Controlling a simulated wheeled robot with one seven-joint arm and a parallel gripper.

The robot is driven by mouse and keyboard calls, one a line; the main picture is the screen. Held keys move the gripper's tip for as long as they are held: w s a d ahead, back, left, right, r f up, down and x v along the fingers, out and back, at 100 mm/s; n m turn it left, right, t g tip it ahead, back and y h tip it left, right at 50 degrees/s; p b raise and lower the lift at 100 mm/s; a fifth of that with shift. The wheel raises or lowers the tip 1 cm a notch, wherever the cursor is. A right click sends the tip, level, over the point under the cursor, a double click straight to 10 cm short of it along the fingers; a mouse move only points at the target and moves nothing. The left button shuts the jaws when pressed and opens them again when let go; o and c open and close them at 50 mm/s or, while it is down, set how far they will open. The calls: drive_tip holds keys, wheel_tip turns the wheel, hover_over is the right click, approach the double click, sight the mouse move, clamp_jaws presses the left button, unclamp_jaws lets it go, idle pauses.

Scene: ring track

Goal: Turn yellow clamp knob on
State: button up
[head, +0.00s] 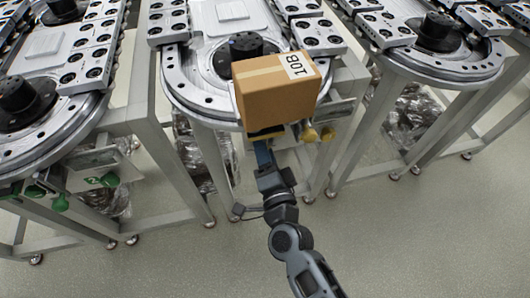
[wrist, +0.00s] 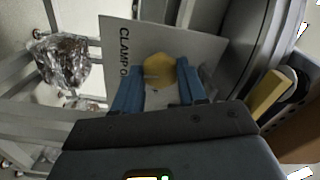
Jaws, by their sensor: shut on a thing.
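The yellow clamp knob (wrist: 160,69) shows in the wrist view in front of a grey panel (wrist: 118,45) lettered "CLAMP O", with the rest of the word hidden. My gripper (wrist: 158,84) has its blue fingers shut on the knob, one on each side. In the head view my gripper (head: 263,155) reaches up to the front of the middle ring-track station, just below a cardboard box. The fingertips and the held knob cannot be made out clearly there. I cannot tell how far the knob is turned.
The cardboard box (head: 275,88) marked "10B" sits at the middle track's front (head: 190,88), overhanging its edge. Two yellow knobs (head: 308,134) (head: 327,133) show to the gripper's right. Green knobs (head: 60,202) are on the left station. Metal legs flank the arm; the front floor is clear.

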drive_tip(key=shift+m, duration=0.7)
drive_tip(key=o, duration=1.1)
drive_tip(key=shift+c, duration=0.2)
drive_tip(key=shift+s, duration=0.1)
drive_tip(key=b+v, duration=0.1)
drive_tip(key=v, duration=0.6)
drive_tip(key=shift+s, duration=0.35)
drive_tip(key=shift+d, duration=0.2)
